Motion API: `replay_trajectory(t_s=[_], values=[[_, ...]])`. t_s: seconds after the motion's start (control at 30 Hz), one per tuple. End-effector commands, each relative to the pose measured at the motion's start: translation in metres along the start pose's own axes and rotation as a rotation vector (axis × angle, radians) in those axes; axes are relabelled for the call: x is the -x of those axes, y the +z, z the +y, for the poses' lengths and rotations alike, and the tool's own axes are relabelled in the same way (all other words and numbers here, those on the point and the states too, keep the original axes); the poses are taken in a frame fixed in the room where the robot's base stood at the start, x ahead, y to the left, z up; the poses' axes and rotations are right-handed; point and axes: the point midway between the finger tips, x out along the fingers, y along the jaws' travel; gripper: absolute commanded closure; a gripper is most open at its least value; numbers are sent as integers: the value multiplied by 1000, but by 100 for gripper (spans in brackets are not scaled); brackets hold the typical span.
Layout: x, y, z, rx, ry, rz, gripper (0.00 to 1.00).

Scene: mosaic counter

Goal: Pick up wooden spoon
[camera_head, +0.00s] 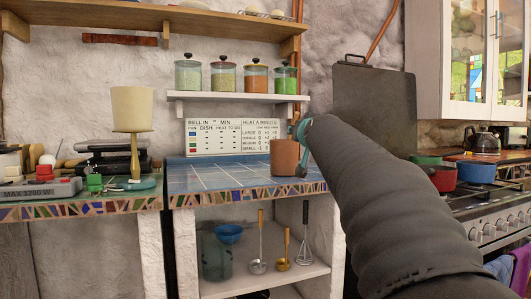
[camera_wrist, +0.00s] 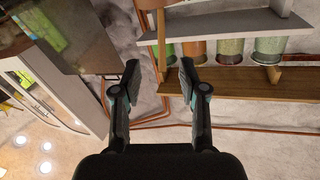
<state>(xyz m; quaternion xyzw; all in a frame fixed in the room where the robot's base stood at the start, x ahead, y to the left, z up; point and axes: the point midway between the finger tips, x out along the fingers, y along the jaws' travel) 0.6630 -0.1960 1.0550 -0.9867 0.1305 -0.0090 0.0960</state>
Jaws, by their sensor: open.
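A brown crock (camera_head: 284,158) stands on the blue-tiled counter in the head view. A thin wooden piece, likely the wooden spoon (camera_head: 296,118), rises above it, mostly hidden by my gripper (camera_head: 297,140). My gripper is beside the crock's upper right. The wrist view looks upside down. There, my open gripper (camera_wrist: 158,72) has its two dark fingers apart, with the upright wooden spoon (camera_wrist: 161,50) showing in line with the gap between the tips. I cannot tell whether it is between the fingers or beyond them. Its lower end is not clear.
A white shelf (camera_head: 238,97) with several jars hangs behind the counter. A dark board (camera_head: 372,105) leans at the wall. Pots (camera_head: 475,172) sit on the stove at right. A lamp-like stand (camera_head: 133,110) is at left. The tiled counter (camera_head: 215,176) left of the crock is clear.

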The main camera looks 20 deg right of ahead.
Motion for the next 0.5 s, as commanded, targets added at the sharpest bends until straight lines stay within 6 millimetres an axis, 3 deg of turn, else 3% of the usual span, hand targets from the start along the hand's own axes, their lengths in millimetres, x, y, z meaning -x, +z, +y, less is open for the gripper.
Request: replay_trajectory(t_s=[0.5], values=[[-74, -5, 0, -1, 0, 7, 57]])
